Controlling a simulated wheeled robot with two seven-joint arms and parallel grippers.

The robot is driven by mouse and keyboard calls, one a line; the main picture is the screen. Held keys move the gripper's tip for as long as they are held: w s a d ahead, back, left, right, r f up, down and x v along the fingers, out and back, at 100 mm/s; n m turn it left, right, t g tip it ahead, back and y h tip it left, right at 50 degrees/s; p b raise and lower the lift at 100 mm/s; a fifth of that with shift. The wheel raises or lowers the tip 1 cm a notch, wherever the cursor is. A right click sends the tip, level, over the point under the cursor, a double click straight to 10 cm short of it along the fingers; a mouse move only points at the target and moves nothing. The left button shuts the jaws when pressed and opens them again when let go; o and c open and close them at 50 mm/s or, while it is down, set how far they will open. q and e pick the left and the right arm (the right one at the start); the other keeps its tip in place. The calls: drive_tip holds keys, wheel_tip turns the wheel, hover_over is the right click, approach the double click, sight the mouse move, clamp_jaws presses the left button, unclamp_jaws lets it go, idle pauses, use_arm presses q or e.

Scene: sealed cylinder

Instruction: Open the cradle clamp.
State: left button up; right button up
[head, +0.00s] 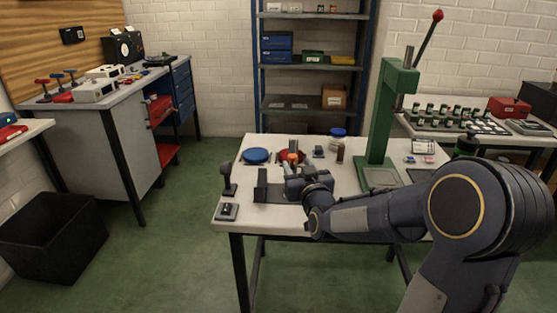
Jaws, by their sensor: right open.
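My right arm comes in from the right over the white table, and my right gripper (290,178) is at the table's middle left. It is open. Dark upright block and plate parts, apparently the cradle (262,188), stand just left of the gripper. An orange-tipped part (292,158) shows just behind the gripper; it may be the clamp's handle. My gripper and wrist hide much of the cradle, so I cannot tell the clamp's state or whether the fingers touch it. My left gripper is not in view.
On the white table (270,217) are a blue round dish (256,156), a red dish (283,154), a blue-lidded jar (338,138), a dark stand (227,182), a small dark box (228,211) and a green press (380,115) with a red-knobbed lever. The table's front-left edge is near.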

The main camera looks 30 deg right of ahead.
sight(294, 159)
drive_tip(key=x, duration=0.6)
drive_tip(key=shift+w, duration=0.1)
drive_tip(key=shift+c, duration=0.4)
clamp_jaws()
